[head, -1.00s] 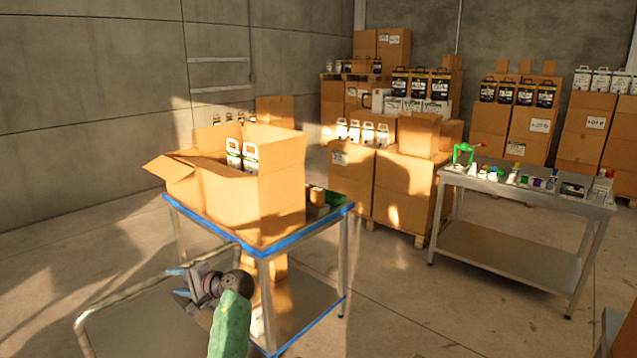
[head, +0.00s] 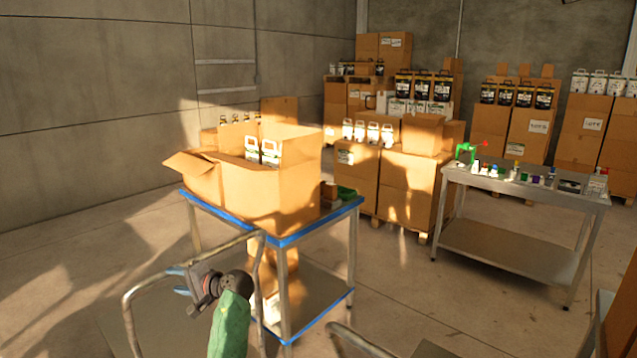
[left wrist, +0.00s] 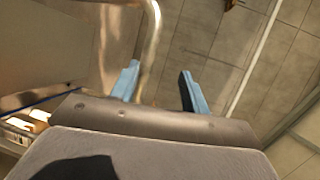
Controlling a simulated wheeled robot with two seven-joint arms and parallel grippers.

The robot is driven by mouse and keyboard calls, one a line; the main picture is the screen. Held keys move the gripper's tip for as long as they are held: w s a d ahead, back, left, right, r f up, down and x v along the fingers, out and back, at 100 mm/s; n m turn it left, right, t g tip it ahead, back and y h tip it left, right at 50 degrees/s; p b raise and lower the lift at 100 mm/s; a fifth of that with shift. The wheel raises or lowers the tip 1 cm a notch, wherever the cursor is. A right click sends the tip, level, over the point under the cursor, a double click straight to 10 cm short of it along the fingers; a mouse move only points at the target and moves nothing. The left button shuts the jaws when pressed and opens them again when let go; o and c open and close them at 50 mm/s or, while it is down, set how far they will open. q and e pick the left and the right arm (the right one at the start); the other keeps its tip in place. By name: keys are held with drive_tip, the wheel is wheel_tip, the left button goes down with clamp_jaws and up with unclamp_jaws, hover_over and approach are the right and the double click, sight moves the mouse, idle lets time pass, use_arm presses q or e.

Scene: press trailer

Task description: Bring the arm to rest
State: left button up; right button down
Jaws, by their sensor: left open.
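My left gripper (head: 180,280) is in the lower left of the head view, at the end of my green-sleeved arm. It is close to the bent metal rail (head: 128,298) of a cart, in front of the blue-edged table. In the left wrist view its two blue fingers (left wrist: 160,88) stand apart with nothing between them. The metal rail (left wrist: 152,45) passes behind the fingers there; I cannot tell whether it touches them. My right gripper is not in view.
An open cardboard box (head: 270,195) with white packs (head: 262,151) stands on the blue-edged table (head: 285,242). A steel table (head: 520,190) with small items stands at the right. Stacked cartons (head: 405,185) fill the back. Floor between the tables is clear.

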use_arm(q)
drive_tip(key=w+d+f+t+h, duration=0.6)
drive_tip(key=w+d+f+h, duration=0.2)
drive_tip(key=w+d+f, duration=0.35)
drive_tip(key=s+d+f+n+g+h, duration=0.15)
drive_tip(key=s+f, duration=0.25)
drive_tip(key=f, duration=0.5)
drive_tip(key=s+d+f+h+b, duration=0.1)
drive_tip(key=s+d+f+h, duration=0.2)
drive_tip(key=f, duration=0.7)
drive_tip(key=s+d+f+h, duration=0.2)
drive_tip(key=s+d+f, duration=0.15)
drive_tip(key=f, duration=0.55)
drive_tip(key=s+d+f+g+h+b, duration=0.15)
drive_tip(key=s+f+g, duration=0.25)
drive_tip(key=s+f, duration=1.8)
drive_tip(key=s+f+g, duration=0.1)
drive_tip(key=s+f, duration=0.3)
drive_tip(key=s, duration=0.6)
drive_tip(key=s+a+f+g, duration=0.1)
drive_tip(key=s+f, duration=0.4)
drive_tip(key=s, duration=0.6)
drive_tip(key=s+a+f+g, duration=0.1)
drive_tip(key=s+f, duration=0.4)
drive_tip(key=s, duration=0.6)
drive_tip(key=shift+s+a+g+b, duration=0.2)
drive_tip(key=shift+g+b, duration=0.15)
drive_tip(key=shift+g, duration=0.1)
drive_tip(key=shift+f, duration=0.1)
